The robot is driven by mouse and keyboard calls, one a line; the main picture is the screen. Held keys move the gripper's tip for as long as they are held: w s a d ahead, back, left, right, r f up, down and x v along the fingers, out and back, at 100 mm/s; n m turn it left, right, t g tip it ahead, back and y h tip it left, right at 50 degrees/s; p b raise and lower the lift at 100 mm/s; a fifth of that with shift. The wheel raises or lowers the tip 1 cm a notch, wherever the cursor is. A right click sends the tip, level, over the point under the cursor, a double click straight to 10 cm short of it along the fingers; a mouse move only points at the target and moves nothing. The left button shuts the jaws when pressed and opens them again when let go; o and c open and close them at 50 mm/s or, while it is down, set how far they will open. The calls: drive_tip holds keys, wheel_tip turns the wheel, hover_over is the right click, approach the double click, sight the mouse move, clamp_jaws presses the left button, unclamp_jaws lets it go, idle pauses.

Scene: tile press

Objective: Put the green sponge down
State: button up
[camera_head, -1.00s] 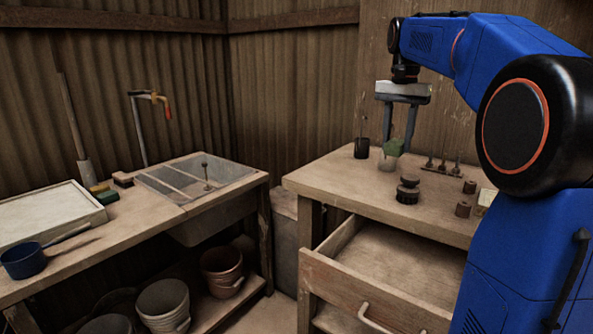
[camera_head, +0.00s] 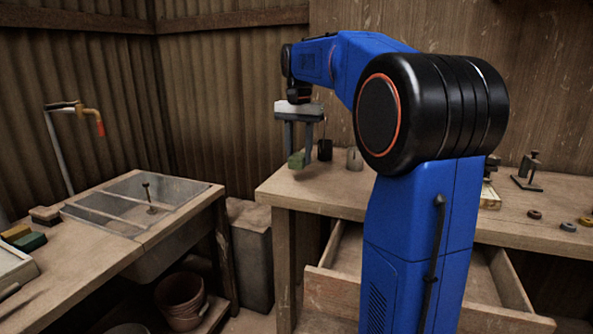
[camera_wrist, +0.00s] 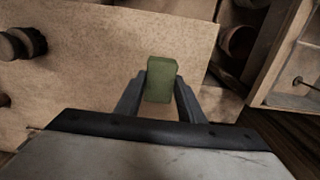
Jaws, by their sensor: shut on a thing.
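The green sponge (camera_head: 297,160) is a small block held between the fingertips of my gripper (camera_head: 296,153). In the head view it hangs near the left end of the right-hand wooden workbench (camera_head: 330,190); whether it touches the top cannot be told. In the wrist view the sponge (camera_wrist: 161,79) sits between the two fingers of my gripper (camera_wrist: 160,88), with the bench top (camera_wrist: 110,50) behind it. The sponge is near the bench edge there.
A dark cup (camera_head: 325,150) and a grey cup (camera_head: 354,159) stand just right of the sponge. A drawer (camera_head: 330,290) is open below the bench. At left is a sink (camera_head: 120,215) with a tap (camera_head: 88,112). A dark green block (camera_head: 30,242) lies beside it. My arm hides the bench middle.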

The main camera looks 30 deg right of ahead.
sight(299, 168)
drive_tip(key=shift+f, duration=2.35)
drive_tip(key=shift+f, duration=0.1)
drive_tip(key=o, duration=1.1)
wheel_tip(299, 168, up, 12)
drive_tip(key=shift+r, duration=0.15)
drive_tip(key=shift+s, duration=0.1)
